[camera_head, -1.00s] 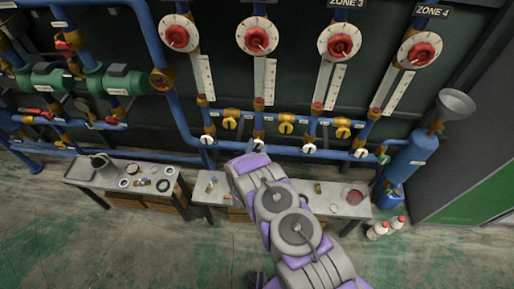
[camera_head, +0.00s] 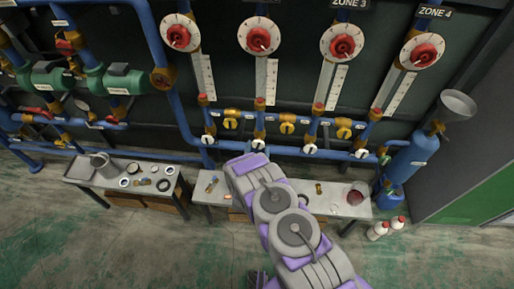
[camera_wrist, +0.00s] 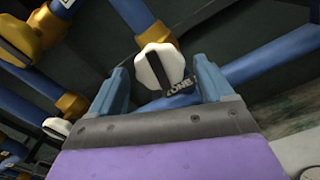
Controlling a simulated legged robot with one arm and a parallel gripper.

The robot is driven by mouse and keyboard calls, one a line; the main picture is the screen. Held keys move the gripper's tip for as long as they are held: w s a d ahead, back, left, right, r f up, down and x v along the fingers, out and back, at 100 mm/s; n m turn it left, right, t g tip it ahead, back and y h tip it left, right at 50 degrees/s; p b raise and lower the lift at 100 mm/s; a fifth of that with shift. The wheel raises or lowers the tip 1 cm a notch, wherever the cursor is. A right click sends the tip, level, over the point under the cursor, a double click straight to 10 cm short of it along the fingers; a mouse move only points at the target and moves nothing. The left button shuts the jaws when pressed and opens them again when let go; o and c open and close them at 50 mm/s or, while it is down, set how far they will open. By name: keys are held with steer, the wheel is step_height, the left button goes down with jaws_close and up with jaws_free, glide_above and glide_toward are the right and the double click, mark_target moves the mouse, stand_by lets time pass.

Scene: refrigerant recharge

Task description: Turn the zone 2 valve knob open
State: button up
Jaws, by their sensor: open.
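In the wrist view, a white valve knob (camera_wrist: 153,72) with a dark bar across its face sits between the fingers of my gripper (camera_wrist: 160,72). A dark tag (camera_wrist: 180,88) beside it starts with "ZONE"; its number is not clear. The fingers are open on either side of the knob, and I cannot tell whether they touch it. In the head view, the second white knob from the left (camera_head: 258,144), below the second red dial (camera_head: 259,38), is just above the end of my arm. My gripper's fingers are hidden there by the arm.
Other white knobs (camera_head: 310,148) sit along the same blue pipe row, with yellow valves (camera_head: 288,127) between the columns. Benches (camera_head: 208,201) with small parts stand below.

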steer(key=s+p, duration=0.1)
steer(key=s, duration=0.5)
steer(key=shift+a, duration=0.15)
